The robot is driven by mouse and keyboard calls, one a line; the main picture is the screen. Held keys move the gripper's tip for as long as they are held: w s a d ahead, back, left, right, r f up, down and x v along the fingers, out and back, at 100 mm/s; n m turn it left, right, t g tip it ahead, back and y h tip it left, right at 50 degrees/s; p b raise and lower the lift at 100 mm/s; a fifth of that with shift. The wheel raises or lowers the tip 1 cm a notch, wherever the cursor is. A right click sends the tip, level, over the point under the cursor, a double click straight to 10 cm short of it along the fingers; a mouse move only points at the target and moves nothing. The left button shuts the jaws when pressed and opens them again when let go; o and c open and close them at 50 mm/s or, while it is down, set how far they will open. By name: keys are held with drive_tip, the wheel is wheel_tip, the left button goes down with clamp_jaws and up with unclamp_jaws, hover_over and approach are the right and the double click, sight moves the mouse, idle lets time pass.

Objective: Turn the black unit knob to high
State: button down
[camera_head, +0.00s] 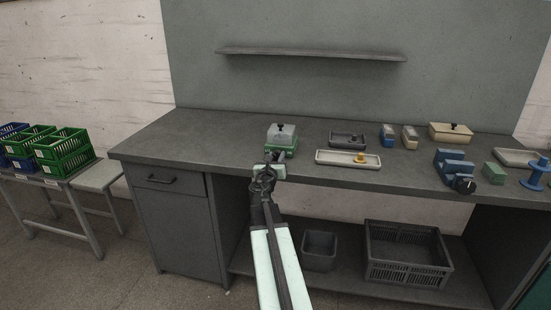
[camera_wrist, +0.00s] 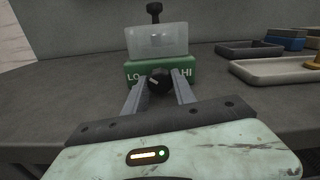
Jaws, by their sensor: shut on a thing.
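A green unit (camera_wrist: 130,70) stands near the front of the bench top, with white letters LO on its left and HI on its right. Its black knob (camera_wrist: 158,80) is on the front face between the letters and has a pale mark whose exact direction is hard to read. My gripper (camera_wrist: 159,88) has one finger on each side of this knob and is shut on it. In the head view my gripper (camera_head: 268,170) is in front of the green unit (camera_head: 291,153) and hides the knob. A translucent box with a black top knob (camera_wrist: 156,40) sits on the unit.
A blue unit (camera_head: 453,165) with another black knob stands at the right. A cream tray (camera_head: 335,158), dark tray (camera_head: 347,139), cream lidded box (camera_head: 451,132) and blue spool (camera_head: 536,176) are also on the bench. A shelf (camera_head: 310,54) hangs above; the bench's left part is clear.

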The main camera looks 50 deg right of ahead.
drive_tip(key=shift+m, duration=2.2)
drive_tip(key=c, duration=1)
unclamp_jaws()
drive_tip(key=shift+c, duration=0.2)
drive_tip(key=shift+s+a, duration=0.1)
drive_tip(key=shift+a, duration=0.05)
